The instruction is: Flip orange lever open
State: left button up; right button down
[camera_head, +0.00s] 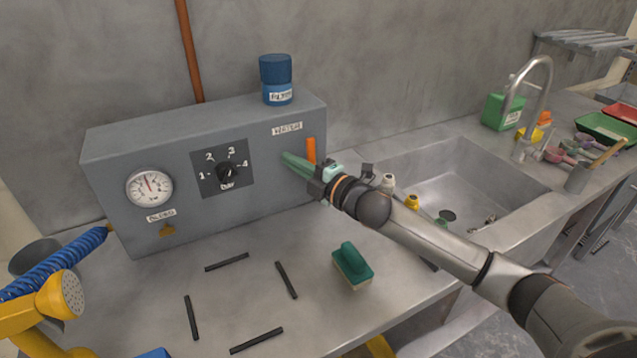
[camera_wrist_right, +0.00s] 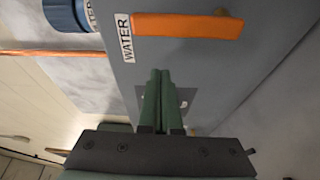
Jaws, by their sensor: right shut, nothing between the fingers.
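The orange lever (camera_head: 311,150) stands upright at the right end of the front of a grey control box (camera_head: 110,172), below the WATER label (camera_head: 287,128). In the right wrist view the lever (camera_wrist_right: 187,25) lies across the top of the picture, beside the same label (camera_wrist_right: 126,38). My right gripper (camera_head: 286,157) has its green fingers shut and empty, just left of the lever in the head view. In the right wrist view the fingertips (camera_wrist_right: 160,74) are together, with a visible gap to the lever. The lever's lower end is partly hidden by the gripper. My left gripper is not in view.
A green sponge (camera_head: 352,264) and several black strips lie on the counter in front. A sink (camera_head: 480,185) is to the right.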

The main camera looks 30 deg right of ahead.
jog(key=b+v, duration=0.1)
jog(key=v, duration=0.9)
jog(key=shift+r+b, duration=0.15)
jog(key=shift+b, duration=0.15)
jog(key=shift+s+d, duration=0.1)
